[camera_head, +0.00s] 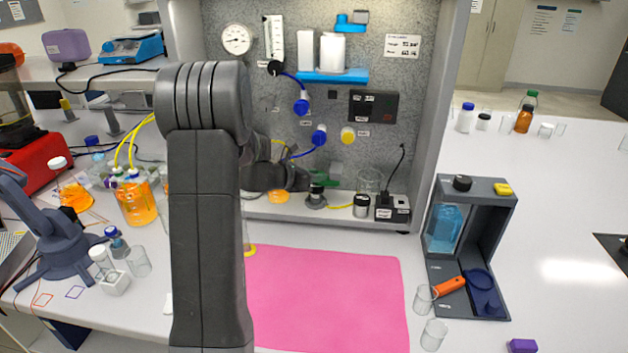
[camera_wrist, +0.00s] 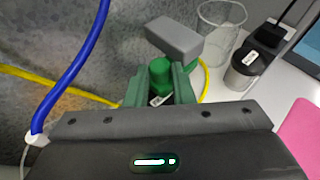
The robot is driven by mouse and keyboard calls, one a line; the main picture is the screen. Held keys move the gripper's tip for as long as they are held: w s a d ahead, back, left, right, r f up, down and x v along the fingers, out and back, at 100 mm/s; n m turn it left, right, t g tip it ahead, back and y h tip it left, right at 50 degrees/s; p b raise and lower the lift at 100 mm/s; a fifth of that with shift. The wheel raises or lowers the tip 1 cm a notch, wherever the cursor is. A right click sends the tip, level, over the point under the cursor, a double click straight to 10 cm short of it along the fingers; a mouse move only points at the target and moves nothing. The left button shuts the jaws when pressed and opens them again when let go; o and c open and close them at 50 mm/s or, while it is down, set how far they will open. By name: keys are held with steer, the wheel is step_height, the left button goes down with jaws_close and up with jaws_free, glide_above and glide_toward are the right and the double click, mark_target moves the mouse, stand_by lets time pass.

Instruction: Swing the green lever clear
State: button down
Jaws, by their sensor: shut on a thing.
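The green lever (camera_wrist: 160,72) shows in the wrist view as a short green knob with a white label at its base. It sits between the two green fingers of my gripper (camera_wrist: 158,92), which is shut on it. A grey block (camera_wrist: 174,38) lies just beyond the knob. In the head view my gripper (camera_head: 318,179) is low at the rig's back panel, behind my arm. The lever's full length and pivot are hidden there.
A blue tube (camera_wrist: 75,70) and a yellow tube (camera_wrist: 45,80) run left of my gripper. A clear beaker (camera_wrist: 221,35) and a dark-capped jar (camera_wrist: 243,70) stand to the right. A pink mat (camera_head: 330,300) lies clear in front of the rig (camera_head: 437,120).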

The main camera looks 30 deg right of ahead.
steer(key=shift+s+n, duration=0.1)
steer(key=shift+n, duration=0.2)
steer(key=c, duration=1.5)
jaws_free()
steer(key=shift+a, duration=0.15)
steer(key=b+v, duration=0.3)
steer(key=v, duration=1)
steer(key=shift+s+a+r, duration=0.15)
steer(key=shift+s+a, duration=0.05)
steer(key=shift+s, duration=0.05)
